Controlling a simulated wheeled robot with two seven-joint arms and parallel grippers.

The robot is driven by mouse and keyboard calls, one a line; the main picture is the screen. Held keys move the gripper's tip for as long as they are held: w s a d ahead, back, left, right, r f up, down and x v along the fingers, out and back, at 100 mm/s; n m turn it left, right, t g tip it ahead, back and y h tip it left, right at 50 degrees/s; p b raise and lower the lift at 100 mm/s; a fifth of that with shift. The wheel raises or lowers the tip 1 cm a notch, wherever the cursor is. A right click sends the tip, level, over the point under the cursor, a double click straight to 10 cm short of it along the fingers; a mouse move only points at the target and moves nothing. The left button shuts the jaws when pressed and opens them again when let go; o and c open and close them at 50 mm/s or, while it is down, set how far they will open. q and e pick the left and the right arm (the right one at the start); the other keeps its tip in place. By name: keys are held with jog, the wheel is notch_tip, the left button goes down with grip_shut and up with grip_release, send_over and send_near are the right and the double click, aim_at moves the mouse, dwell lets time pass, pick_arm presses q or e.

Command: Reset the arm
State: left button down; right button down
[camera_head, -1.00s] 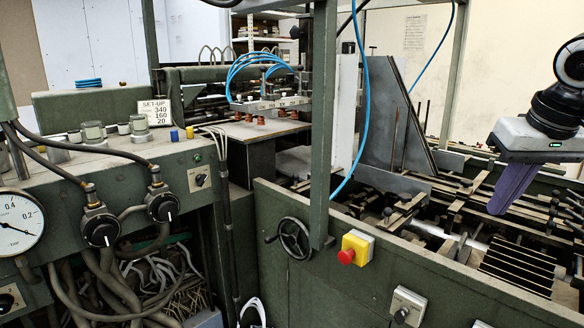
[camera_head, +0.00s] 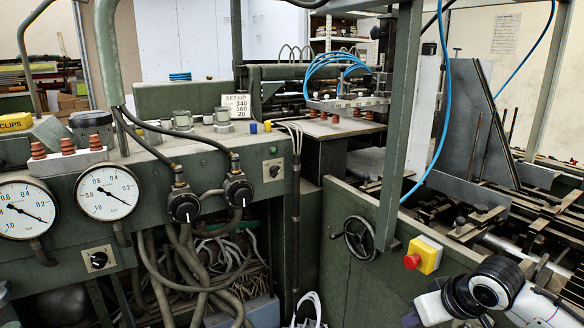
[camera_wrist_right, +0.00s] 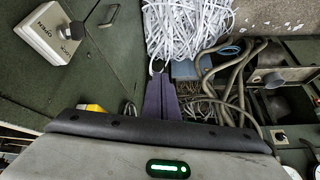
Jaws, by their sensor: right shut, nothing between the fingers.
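My right arm comes in at the lower right of the head view, bent down low in front of the green machine. The tip of my right gripper (camera_head: 411,318) shows only as a small dark piece at the bottom edge. In the right wrist view the purple fingers of the right gripper (camera_wrist_right: 162,100) lie together, shut and empty. They point toward a heap of white paper strips (camera_wrist_right: 190,28) and hang apart from the machine panels. My left gripper is not in view.
The green feeder has an emergency stop on a yellow box (camera_head: 424,255), a handwheel (camera_head: 358,238) and two gauges (camera_head: 108,192). Grey hoses (camera_head: 190,265) hang in the open cabinet. In the wrist view a white switch box (camera_wrist_right: 50,32) is at upper left.

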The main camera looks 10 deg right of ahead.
jog(key=s+a+f+t+y, duration=0.1)
jog(key=s+a+f, duration=0.45)
jog(key=f, duration=0.25)
jog(key=s+a+f+y, duration=0.1)
jog(key=s+a+f, duration=0.3)
jog(key=a+f, duration=0.3)
jog(key=s+f, duration=0.4)
jog(key=s, duration=0.3)
jog(key=s+a+f+t+h, duration=0.1)
jog(key=s+f, duration=0.3)
jog(key=s, duration=0.4)
jog(key=shift+s+a+f+t, duration=0.2)
jog(key=shift+a+f+t, duration=0.1)
